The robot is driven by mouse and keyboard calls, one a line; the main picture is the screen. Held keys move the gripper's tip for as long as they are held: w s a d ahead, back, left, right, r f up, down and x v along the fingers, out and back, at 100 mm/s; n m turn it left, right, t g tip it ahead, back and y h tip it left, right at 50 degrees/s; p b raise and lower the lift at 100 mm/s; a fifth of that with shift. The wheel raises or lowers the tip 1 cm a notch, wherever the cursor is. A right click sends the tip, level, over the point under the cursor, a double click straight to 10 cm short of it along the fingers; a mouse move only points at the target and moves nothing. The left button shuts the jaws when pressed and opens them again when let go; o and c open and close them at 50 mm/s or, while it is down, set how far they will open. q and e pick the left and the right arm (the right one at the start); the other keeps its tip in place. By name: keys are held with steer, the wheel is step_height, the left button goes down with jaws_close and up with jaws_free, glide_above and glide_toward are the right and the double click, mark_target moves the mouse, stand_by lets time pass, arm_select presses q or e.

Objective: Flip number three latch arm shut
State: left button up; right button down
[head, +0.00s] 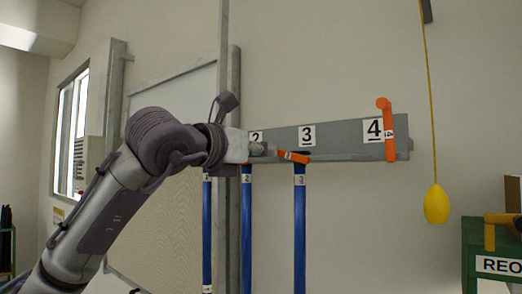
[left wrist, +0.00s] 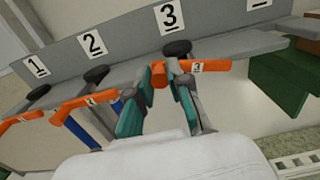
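The number three latch arm (head: 293,156) is an orange bar with a small label. In the head view it lies nearly level across the front of slot three, its left end slightly higher. In the left wrist view its knob end (left wrist: 160,77) is between the fingertips of my left gripper (left wrist: 168,68), and its labelled part (left wrist: 211,67) shows beyond the right finger. The fingers are apart around it; contact on both sides is unclear. In the head view my left gripper (head: 262,149) is at the bar's left end. My right gripper is not in view.
The grey rack (head: 345,134) is on the wall. Blue rods hang below, one (head: 300,225) under slot three. The number four latch arm (head: 390,145) stands upright. Latch arms one (left wrist: 20,121) and two (left wrist: 85,102) lie across their slots. A yellow float (head: 437,205) hangs at right.

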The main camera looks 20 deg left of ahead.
arm_select(q)
jaws_close()
step_height(320, 180, down, 2)
steer(key=n+b, duration=0.3)
steer(key=b, duration=0.2)
steer(key=shift+a, duration=0.1)
